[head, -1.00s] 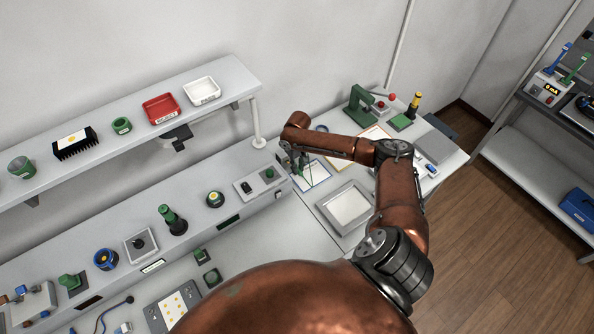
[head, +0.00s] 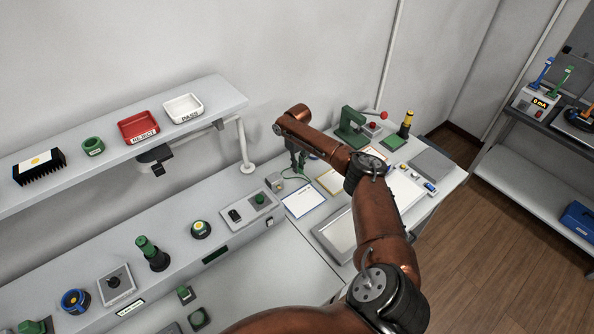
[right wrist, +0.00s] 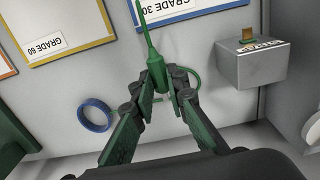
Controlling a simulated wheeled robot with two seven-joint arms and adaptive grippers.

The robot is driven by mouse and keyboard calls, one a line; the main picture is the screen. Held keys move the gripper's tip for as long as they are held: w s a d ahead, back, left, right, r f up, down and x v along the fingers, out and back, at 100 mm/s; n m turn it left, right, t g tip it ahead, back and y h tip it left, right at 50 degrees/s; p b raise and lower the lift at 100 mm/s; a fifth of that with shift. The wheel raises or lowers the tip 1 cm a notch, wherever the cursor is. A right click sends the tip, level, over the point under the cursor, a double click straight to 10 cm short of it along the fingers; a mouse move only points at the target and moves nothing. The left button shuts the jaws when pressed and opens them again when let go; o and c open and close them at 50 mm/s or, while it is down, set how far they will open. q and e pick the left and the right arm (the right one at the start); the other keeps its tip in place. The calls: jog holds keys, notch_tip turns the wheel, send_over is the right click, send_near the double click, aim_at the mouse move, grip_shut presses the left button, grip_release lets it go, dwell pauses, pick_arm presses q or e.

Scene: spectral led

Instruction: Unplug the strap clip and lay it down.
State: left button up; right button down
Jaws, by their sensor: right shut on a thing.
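The strap clip (right wrist: 156,75) is a slim green plug with a thin green lead, seen in the right wrist view. My right gripper (right wrist: 160,92) is shut on it, with a fingertip on each side. The clip is apart from the small grey box (right wrist: 262,66), which has a brass-coloured socket on top and stands to the right in that view. In the head view my right gripper (head: 297,165) is at the back of the bench, behind the blue-edged sheet (head: 304,200), near the grey box (head: 278,185). The clip is too small to make out there. My left gripper is not in view.
A blue ring (right wrist: 95,115) lies left of my right gripper in the wrist view. A green press (head: 352,126) stands to the right. The shelf post (head: 246,150) stands to the left.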

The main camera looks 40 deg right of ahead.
aim_at(298, 177)
jog(key=shift+f, duration=0.1)
jog(key=shift+f+b, duration=0.75)
jog(key=shift+f, duration=1.3)
jog(key=c, duration=1.8)
grip_release()
jog(key=shift+r, duration=0.1)
notch_tip(298, 177, up, 3)
jog(key=p, duration=0.3)
notch_tip(298, 177, up, 12)
jog(key=shift+f, duration=0.1)
